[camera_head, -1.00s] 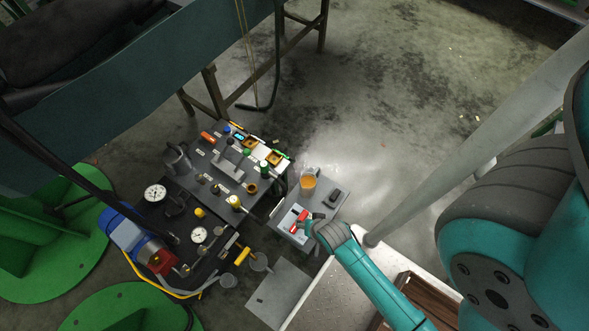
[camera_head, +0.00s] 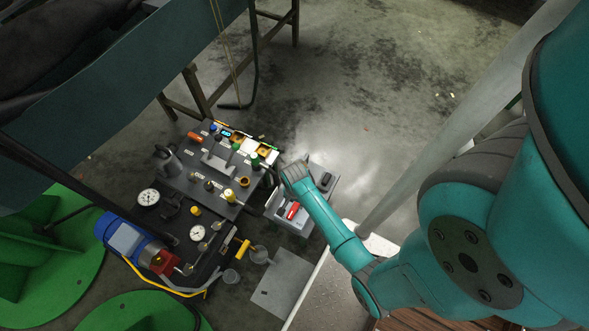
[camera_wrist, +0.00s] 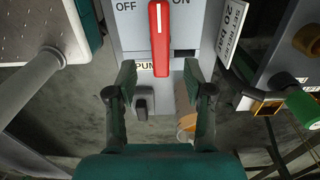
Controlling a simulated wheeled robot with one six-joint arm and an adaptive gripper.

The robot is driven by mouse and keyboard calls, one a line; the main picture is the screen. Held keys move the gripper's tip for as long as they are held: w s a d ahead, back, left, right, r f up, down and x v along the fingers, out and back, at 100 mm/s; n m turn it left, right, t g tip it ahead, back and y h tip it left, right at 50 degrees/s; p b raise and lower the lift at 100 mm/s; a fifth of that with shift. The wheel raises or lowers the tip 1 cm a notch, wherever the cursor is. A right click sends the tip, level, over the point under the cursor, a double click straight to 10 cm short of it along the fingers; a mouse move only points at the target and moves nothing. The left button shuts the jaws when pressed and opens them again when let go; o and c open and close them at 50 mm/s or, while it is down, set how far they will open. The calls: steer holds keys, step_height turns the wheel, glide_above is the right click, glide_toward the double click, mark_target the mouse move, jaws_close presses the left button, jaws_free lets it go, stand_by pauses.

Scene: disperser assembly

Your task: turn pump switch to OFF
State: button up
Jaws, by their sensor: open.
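The pump switch is a red handle (camera_wrist: 159,38) with a white line, on a grey panel below the words OFF and ON. In the head view the red handle (camera_head: 292,210) sits on a grey box (camera_head: 305,220). My gripper (camera_wrist: 160,85) is open and empty. Its fingers are either side of the handle's line, with the near end of the handle a little ahead of the fingertips. In the head view, my gripper (camera_head: 293,172) is above the box's far side.
A black knob (camera_head: 326,181) is on the box's right end and shows in the wrist view (camera_wrist: 144,103). A panel of bottles and knobs (camera_head: 222,165) stands left. Open floor lies beyond.

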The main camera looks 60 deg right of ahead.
mark_target(295, 207)
step_height(295, 207, down, 7)
stand_by(0.3)
jaws_close()
